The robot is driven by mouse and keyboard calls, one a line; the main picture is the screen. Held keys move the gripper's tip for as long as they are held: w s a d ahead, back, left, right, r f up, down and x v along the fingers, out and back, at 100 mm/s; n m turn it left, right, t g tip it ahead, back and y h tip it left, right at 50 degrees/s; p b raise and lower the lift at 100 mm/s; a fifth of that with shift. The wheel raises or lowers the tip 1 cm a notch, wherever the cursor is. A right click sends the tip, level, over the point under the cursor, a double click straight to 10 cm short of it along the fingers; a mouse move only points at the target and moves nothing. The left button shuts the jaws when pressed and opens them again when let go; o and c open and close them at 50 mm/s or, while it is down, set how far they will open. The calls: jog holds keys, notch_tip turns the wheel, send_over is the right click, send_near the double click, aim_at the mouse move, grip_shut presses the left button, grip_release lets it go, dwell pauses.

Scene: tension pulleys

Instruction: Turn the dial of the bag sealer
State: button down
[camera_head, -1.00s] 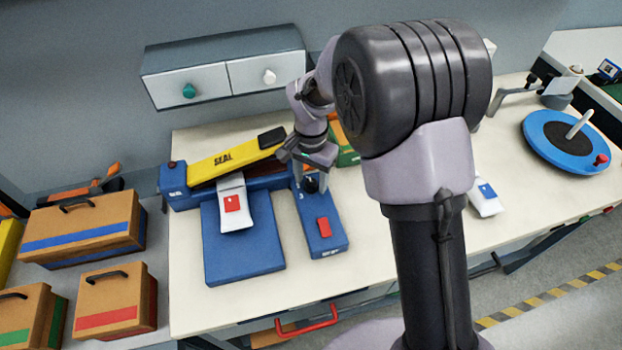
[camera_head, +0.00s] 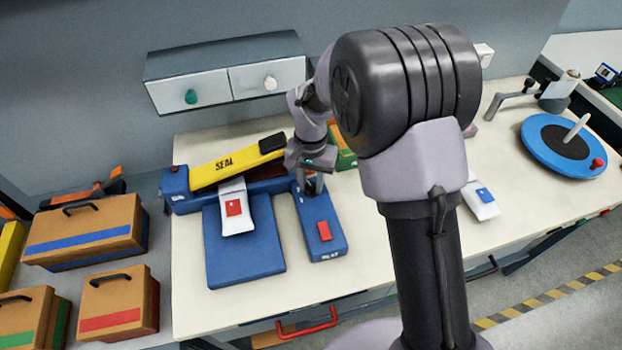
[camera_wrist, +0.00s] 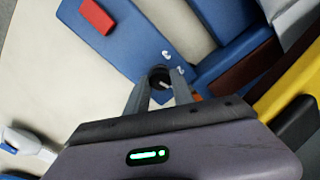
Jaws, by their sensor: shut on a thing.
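The bag sealer has a yellow arm marked SEAL (camera_head: 222,161) over a blue base (camera_head: 178,196), with a blue control box (camera_head: 318,226) carrying a red switch (camera_head: 324,231). The dial is a black knob (camera_wrist: 158,73) on the control box, seen in the wrist view between my fingers. My gripper (camera_wrist: 160,86) is shut on the dial, pointing down at it. In the head view my gripper (camera_head: 313,186) covers the dial. White marks show on the box beside the knob.
A white bag with a red label (camera_head: 235,207) lies at the sealer, above a blue plate (camera_head: 245,262). Another white bag (camera_head: 481,199) lies to the right. A blue turntable (camera_head: 540,145) stands at the right. Drawers (camera_head: 230,83) hang behind. Boxes (camera_head: 85,228) stand at the left.

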aim_at(311, 186)
jog(key=n+p, duration=0.2)
jog(key=n, duration=0.2)
jog(key=shift+r+n, duration=0.15)
jog(key=shift+n, duration=0.15)
jog(key=n+p, duration=0.2)
jog(key=n, duration=0.2)
jog(key=shift+n, duration=0.3)
jog(key=c, duration=1.1)
grip_release()
notch_tip(311, 186, up, 17)
jog(key=p, duration=0.5)
jog(key=shift+r, duration=0.1)
